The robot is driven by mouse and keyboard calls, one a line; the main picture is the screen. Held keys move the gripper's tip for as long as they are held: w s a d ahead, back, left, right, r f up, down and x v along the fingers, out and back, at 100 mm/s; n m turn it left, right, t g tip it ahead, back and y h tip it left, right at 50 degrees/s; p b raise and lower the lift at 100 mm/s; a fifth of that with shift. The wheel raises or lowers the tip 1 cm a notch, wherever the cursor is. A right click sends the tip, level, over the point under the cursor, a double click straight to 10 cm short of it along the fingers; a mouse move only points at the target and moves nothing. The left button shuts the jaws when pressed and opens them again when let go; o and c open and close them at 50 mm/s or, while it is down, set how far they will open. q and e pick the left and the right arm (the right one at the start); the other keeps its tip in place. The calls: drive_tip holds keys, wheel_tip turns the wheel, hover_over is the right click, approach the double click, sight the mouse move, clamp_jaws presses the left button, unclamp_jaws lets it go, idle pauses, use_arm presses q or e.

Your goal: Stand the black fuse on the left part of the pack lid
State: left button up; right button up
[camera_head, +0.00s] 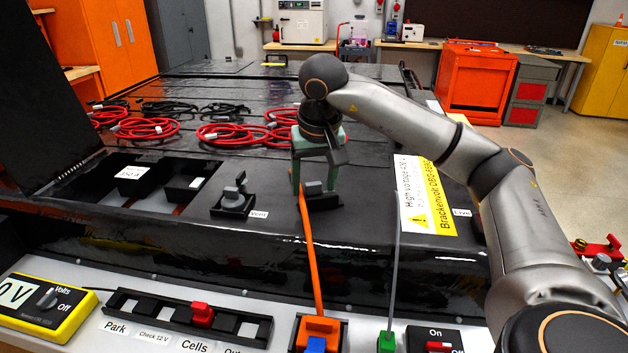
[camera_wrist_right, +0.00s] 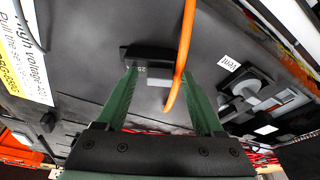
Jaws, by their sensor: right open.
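The pack lid (camera_head: 262,168) is a wide, dark, glossy surface; its left part has a recessed opening with black blocks and white labels. I cannot tell for certain which piece is the black fuse; a black block (camera_head: 185,183) stands at that opening. My right gripper (camera_head: 312,186) points down over the lid's front middle. Its green fingers are apart, also in the right wrist view (camera_wrist_right: 163,103). Near them is a black base (camera_wrist_right: 148,58) with a grey block (camera_wrist_right: 155,83). An orange cable (camera_head: 311,250) reaches up to the fingers. My left gripper is out of view.
A black-and-grey fitting (camera_head: 234,197) marked Vent is left of my right gripper. Red cable coils (camera_head: 236,133) lie behind. A yellow-and-white warning label (camera_head: 424,195) and a grey cable (camera_head: 395,255) are to the right. A dark upright panel (camera_head: 48,95) stands at far left.

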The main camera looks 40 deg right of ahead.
drive_tip(key=p+v, duration=0.3)
drive_tip(key=v, duration=0.9)
drive_tip(key=shift+r+p, duration=0.2)
drive_tip(key=shift+p, duration=0.1)
drive_tip(key=shift+f, duration=0.1)
